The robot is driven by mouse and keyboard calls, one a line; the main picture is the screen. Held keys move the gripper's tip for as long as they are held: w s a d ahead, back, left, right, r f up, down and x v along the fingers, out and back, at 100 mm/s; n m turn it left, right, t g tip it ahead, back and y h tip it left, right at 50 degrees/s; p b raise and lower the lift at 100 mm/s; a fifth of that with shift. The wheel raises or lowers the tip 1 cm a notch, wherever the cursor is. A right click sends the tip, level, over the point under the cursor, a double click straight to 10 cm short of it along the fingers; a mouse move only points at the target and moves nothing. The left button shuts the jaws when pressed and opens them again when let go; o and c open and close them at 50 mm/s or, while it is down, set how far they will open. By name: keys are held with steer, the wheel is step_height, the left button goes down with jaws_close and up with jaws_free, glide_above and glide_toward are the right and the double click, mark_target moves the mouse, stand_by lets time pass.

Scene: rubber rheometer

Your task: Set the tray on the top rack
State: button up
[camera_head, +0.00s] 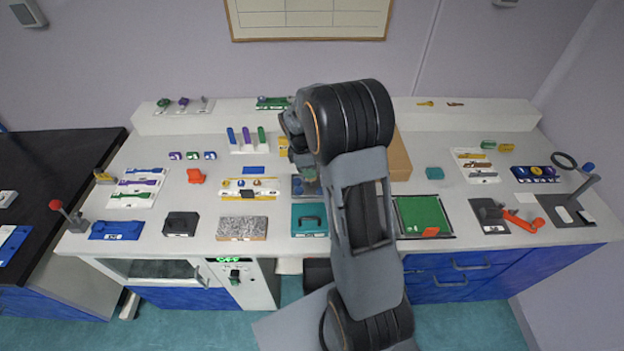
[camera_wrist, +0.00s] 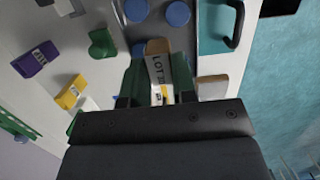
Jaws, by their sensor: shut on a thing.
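The tray looks like a grey plate (camera_wrist: 158,24) with blue discs on it in the wrist view. It shows partly in the head view (camera_head: 304,188), mid-bench behind a teal handled box. A tan-topped upright piece with a "LOT" label (camera_wrist: 158,62) rises from it like a handle. My gripper (camera_wrist: 158,85) has its two green fingers shut on this piece. In the head view my arm hides the gripper and much of the tray. I cannot tell whether the tray is lifted. No top rack is clearly identifiable; a raised ledge (camera_head: 230,119) runs along the back wall.
The teal box (camera_head: 310,220) stands just in front, with its dark handle beside my gripper in the wrist view (camera_wrist: 237,25). A speckled block (camera_head: 242,229) and a black box (camera_head: 181,223) are left. A green mat (camera_head: 422,214) lies right. Small coloured pieces crowd the bench.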

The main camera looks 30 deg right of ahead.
steer(key=w+f, duration=0.1)
steer(key=d+f+b, duration=0.1)
steer(key=f, duration=0.1)
steer(key=w+d+f+b, duration=0.1)
steer(key=shift+w+d+f, duration=0.1)
steer(key=shift+w+f, duration=0.05)
steer(key=shift+w, duration=0.2)
steer(key=shift+w+d+f+b, duration=0.25)
steer(key=shift+w+f+b, duration=0.15)
steer(key=f+b, duration=0.3)
steer(key=f, duration=0.1)
steer(key=shift+w+d, duration=0.2)
steer(key=shift+w, duration=0.1)
steer(key=o, duration=0.5)
steer(key=shift+f, duration=0.15)
steer(key=shift+c, duration=0.2)
steer(key=o, duration=0.5)
